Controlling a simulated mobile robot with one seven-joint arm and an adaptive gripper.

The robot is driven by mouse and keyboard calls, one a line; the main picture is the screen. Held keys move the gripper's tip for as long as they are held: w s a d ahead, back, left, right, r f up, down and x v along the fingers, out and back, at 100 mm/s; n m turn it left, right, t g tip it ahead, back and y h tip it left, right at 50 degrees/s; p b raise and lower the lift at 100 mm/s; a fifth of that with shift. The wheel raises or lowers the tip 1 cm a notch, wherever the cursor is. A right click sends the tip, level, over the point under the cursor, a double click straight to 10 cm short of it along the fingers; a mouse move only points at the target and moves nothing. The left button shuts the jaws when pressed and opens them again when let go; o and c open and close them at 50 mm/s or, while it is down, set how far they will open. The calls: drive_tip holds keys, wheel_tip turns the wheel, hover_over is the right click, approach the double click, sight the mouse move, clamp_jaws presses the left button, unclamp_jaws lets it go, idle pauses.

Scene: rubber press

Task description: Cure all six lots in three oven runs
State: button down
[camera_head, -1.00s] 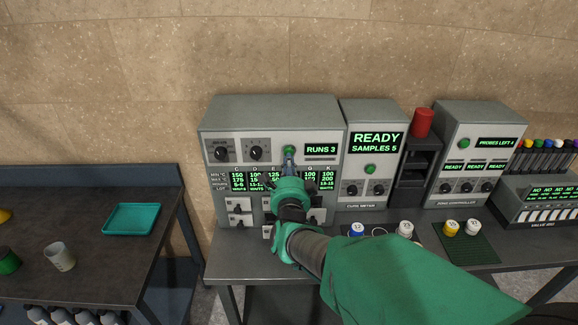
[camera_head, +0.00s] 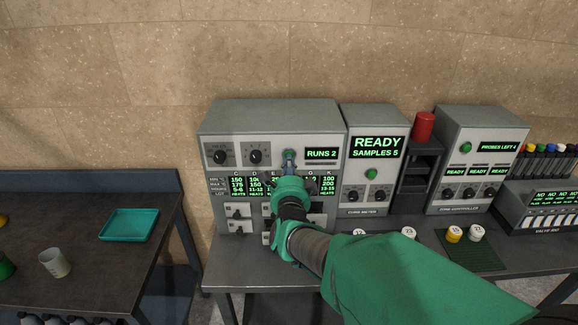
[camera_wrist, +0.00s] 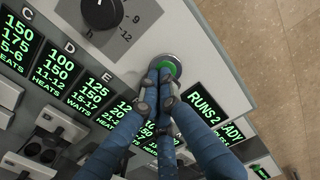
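The oven (camera_head: 270,115) is the wide grey cabinet, centre left in the head view. Its display reads RUNS 2. Lot panels (camera_head: 237,186) carry temperature and hour ranges. In the wrist view, C (camera_wrist: 28,45) reads 150, 175, 5-6, HEATS; E (camera_wrist: 98,95) reads 125, 150, 15-17, WAITS. My gripper (camera_wrist: 158,90) is shut and empty, its fingertips together at the lit green button (camera_wrist: 172,66). Whether they still touch it I cannot tell. My arm hides several lower panels and drawers; visible drawers (camera_head: 237,211) look closed.
The cure meter (camera_head: 373,190) reads READY, SAMPLES 5. The zone controller (camera_head: 465,140) stands right of a dark rack with a red cylinder (camera_head: 423,126). White- and yellow-topped pots (camera_head: 454,234) stand on a green mat. A side table left holds a teal tray (camera_head: 130,224) and a cup (camera_head: 55,263).

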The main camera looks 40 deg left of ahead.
drive_tip(key=shift+s+r, duration=0.1)
drive_tip(key=v, duration=1.4)
drive_tip(key=shift+b, duration=0.4)
idle(0.5)
